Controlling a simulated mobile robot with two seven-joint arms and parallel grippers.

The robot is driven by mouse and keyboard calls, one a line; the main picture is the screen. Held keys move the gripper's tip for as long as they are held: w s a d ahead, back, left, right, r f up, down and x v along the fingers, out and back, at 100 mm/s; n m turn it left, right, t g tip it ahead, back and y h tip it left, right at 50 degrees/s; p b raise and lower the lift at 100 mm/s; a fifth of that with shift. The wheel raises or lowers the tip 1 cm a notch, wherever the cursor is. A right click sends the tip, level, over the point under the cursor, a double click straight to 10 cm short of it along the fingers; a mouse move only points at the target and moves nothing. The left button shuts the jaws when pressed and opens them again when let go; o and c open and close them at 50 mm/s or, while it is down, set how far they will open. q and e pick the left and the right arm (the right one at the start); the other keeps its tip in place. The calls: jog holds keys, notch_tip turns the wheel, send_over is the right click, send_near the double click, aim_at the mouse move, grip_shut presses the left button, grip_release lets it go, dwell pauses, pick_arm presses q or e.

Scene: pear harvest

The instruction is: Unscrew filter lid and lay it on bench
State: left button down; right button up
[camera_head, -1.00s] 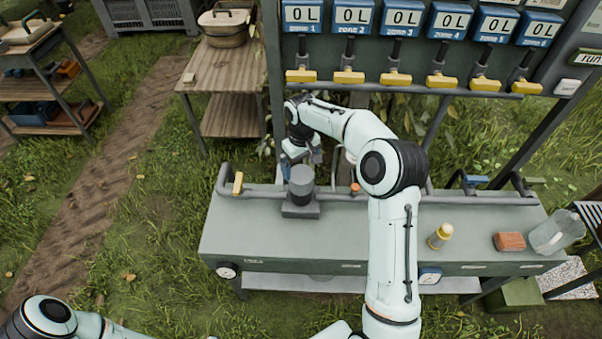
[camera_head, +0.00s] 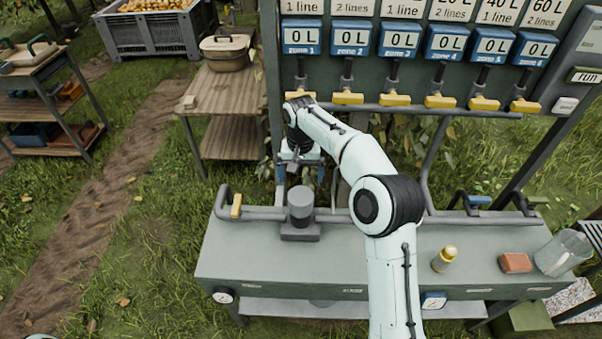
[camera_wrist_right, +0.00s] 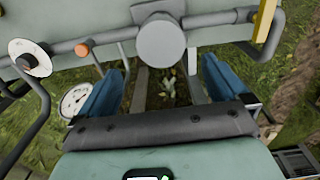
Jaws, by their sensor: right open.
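In the right wrist view the lid (camera_wrist_right: 161,44) shows as a pale grey disc beyond the fingers. My right gripper (camera_head: 300,172) is just behind the lid in the head view, its blue fingers spread apart and pointing down. In the wrist view my right gripper (camera_wrist_right: 163,85) is open and empty, and the lid is not between its fingers. My left gripper is out of view.
A grey pipe (camera_head: 340,217) runs along the bench's back edge, with a yellow handle (camera_head: 236,205) at left. A yellow-topped bottle (camera_head: 444,258), a brown block (camera_head: 515,263) and a clear jug (camera_head: 563,252) stand at right. The bench's front middle is clear.

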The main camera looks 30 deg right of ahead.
aim_at(300, 196)
notch_tip(300, 196, down, 13)
jog(key=shift+w+r+b, duration=0.1)
jog(key=shift+r+b, duration=0.1)
jog(key=shift+b, duration=0.55)
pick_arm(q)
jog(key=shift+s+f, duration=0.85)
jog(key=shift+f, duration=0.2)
